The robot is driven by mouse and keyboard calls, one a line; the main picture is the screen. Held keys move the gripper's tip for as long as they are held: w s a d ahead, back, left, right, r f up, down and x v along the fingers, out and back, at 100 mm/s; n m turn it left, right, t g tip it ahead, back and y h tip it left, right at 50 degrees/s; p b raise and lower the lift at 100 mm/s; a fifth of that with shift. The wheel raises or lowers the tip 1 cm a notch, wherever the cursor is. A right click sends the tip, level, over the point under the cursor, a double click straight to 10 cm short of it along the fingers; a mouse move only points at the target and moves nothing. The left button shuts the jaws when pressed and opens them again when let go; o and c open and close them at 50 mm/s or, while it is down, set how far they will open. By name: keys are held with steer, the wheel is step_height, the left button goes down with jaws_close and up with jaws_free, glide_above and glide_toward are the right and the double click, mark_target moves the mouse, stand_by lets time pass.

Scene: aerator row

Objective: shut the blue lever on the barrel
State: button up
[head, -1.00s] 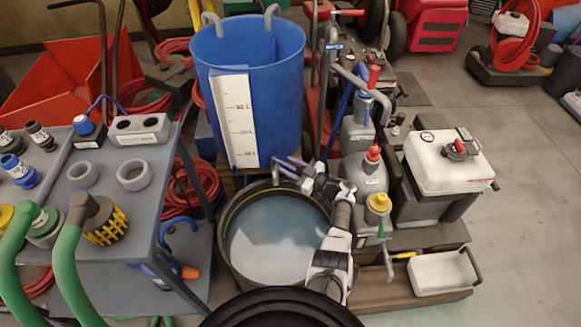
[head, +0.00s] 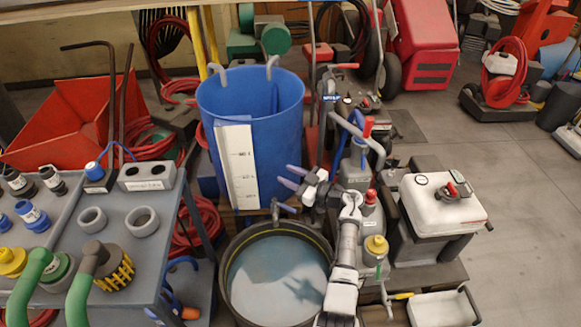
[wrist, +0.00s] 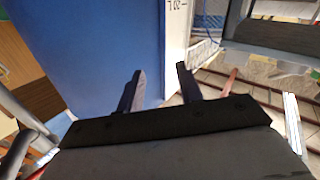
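The blue barrel (head: 275,120) stands upright behind a round dark tub (head: 228,262), with a white scale strip (head: 238,165) on its front. A grey tap (head: 284,208) sticks out low on the barrel, above the tub's far rim. I cannot make out a blue lever on it. My gripper (head: 286,177) is open and empty, in front of the barrel's lower right side and a little above the tap in the picture. In the wrist view, my two fingers (wrist: 160,70) are apart, with the blue barrel wall (wrist: 90,45) and strip (wrist: 174,50) beyond them.
A grey cart (head: 70,200) with fittings and green hoses stands left. Grey bottles with coloured caps (head: 376,245) and a white tank (head: 440,205) stand close to the right of my arm. Open floor (head: 530,190) lies far right.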

steer(key=shift+r, duration=1.3)
